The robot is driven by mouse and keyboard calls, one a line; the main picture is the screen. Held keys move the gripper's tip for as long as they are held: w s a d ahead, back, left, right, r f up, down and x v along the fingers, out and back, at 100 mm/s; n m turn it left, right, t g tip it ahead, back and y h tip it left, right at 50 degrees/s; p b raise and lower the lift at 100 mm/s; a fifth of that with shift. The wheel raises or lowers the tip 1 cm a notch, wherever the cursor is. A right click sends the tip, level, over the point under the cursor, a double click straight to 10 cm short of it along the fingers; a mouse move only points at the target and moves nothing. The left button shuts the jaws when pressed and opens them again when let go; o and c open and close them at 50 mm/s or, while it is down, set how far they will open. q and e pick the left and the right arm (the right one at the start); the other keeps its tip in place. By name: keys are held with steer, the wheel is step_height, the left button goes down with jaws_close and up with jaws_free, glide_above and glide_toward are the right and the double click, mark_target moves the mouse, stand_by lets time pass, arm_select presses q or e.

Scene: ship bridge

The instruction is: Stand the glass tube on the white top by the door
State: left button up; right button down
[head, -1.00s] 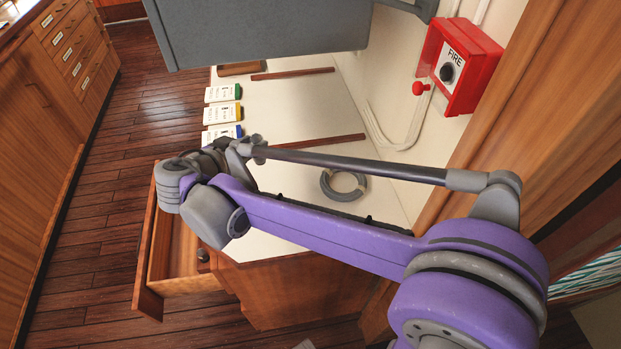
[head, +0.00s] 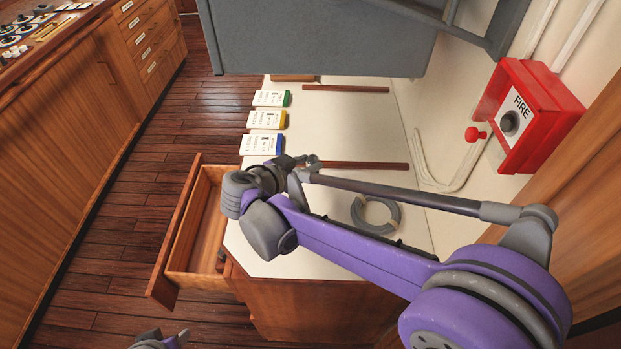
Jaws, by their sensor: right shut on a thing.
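I cannot make out the glass tube in the head view. My right arm crosses from the lower right to above the front of the white top (head: 300,262). My right gripper (head: 262,205) is at its far end, near the open drawer. The grey wrist parts cover its fingers and whatever is between them. The white top carries dark red strips and a grey ring (head: 391,216).
An open wooden drawer (head: 187,232) sticks out left of the cabinet. White cards with green, yellow and blue edges (head: 263,145) line the top's left side. A grey box (head: 310,40) overhangs its back. A red fire box (head: 535,115) is on the wall. Wood floor is clear at left.

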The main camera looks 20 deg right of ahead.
steer(key=shift+f, duration=1.95)
steer(key=shift+f+b, duration=0.15)
steer(key=shift+b, duration=0.15)
steer(key=c, duration=0.5)
jaws_free()
steer(key=shift+s+a+r, duration=0.1)
steer(key=shift+a+r, duration=0.05)
steer(key=shift+r, duration=0.1)
steer(key=v, duration=1.1)
steer(key=shift+s+a, duration=0.2)
steer(key=shift+a, duration=0.05)
steer(key=shift+d, duration=0.1)
